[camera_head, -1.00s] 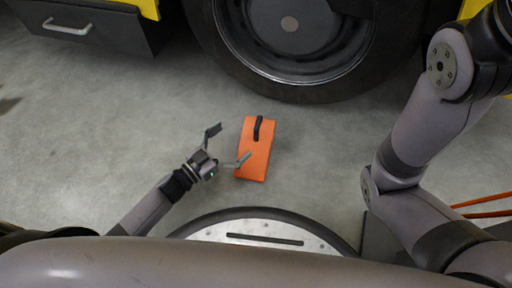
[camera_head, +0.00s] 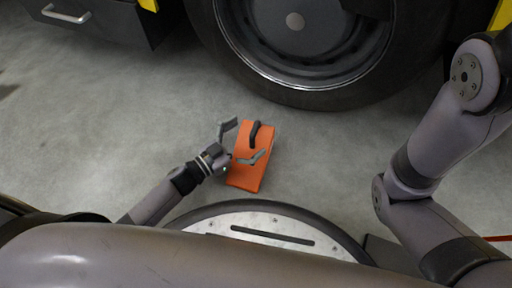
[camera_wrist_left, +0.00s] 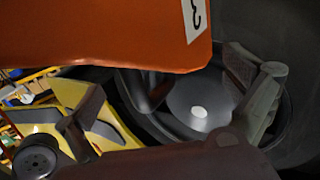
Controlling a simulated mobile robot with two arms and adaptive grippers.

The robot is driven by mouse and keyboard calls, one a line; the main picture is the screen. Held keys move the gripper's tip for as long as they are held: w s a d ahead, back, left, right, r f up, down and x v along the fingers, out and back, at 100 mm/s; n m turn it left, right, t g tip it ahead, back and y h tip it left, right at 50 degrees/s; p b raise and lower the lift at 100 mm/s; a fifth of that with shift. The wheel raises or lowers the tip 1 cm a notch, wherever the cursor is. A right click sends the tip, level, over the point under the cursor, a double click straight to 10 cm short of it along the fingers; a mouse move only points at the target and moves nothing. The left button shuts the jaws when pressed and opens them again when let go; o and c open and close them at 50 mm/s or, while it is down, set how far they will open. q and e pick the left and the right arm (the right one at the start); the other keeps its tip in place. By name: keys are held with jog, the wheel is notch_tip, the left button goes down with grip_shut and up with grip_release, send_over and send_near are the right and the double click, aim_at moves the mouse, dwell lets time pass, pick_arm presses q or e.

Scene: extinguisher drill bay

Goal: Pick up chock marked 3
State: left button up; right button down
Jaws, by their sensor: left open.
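The orange chock (camera_head: 246,175) lies on the floor in front of the wheel, with a black handle (camera_head: 254,133) on its top. In the left wrist view the chock (camera_wrist_left: 100,35) fills the upper left, and a white label on it reads 3. My left gripper (camera_head: 245,140) is open at the chock. One finger is beside its left edge and the other reaches over its top, near the handle. I cannot tell whether a finger touches it. The right gripper is out of view; only my right arm shows.
A large wheel (camera_head: 330,88) of a vehicle stands just behind the chock. A dark drawer with a metal handle (camera_head: 66,14) is at the upper left. Bare concrete floor (camera_head: 100,120) lies to the left of the chock.

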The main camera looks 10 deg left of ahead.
pick_arm(q)
jog(key=shift+s, duration=0.1)
grip_shut()
jog(key=shift+r, duration=0.15)
dwell(1.3)
